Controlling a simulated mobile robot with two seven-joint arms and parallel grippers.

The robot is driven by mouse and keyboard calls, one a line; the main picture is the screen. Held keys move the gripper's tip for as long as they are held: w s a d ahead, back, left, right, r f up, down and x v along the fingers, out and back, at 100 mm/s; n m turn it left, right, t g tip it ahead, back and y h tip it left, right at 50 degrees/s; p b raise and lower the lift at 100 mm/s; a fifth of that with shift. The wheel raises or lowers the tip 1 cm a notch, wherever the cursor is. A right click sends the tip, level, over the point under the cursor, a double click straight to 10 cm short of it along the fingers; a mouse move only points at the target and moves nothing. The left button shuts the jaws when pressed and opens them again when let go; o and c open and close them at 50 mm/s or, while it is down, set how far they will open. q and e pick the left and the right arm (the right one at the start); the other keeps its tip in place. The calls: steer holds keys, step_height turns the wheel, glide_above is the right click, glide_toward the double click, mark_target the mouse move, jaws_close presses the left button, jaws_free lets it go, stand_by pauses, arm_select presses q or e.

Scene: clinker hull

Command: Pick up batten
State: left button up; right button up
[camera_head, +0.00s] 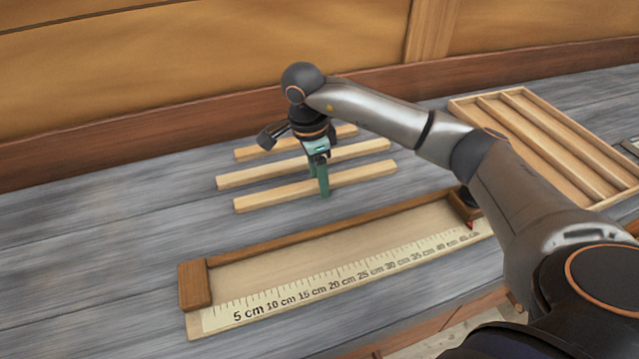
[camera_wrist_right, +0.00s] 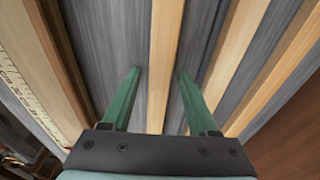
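Three pale wooden battens lie roughly parallel on the grey planks in the head view: the front batten (camera_head: 275,196), the middle batten (camera_head: 250,175) and the back batten (camera_head: 250,152), partly hidden by my arm. My right gripper (camera_head: 318,184) points down at the front batten, its green fingers apart and empty. In the right wrist view, the fingers (camera_wrist_right: 158,75) stand on either side of the front batten (camera_wrist_right: 165,50), without visible contact. The height of the fingertips above the planks is unclear. The other battens lie to the right there. My left gripper is not in view.
A wooden measuring tray (camera_head: 193,286) with a centimetre scale (camera_head: 320,285) lies nearer than the battens. A slotted wooden tray (camera_head: 470,118) stands at the right, partly behind my right arm. A wooden hull wall (camera_head: 200,60) rises behind. Bare planks lie left of the battens.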

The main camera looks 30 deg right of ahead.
jaws_close()
steer(key=shift+r, duration=0.1)
stand_by(0.5)
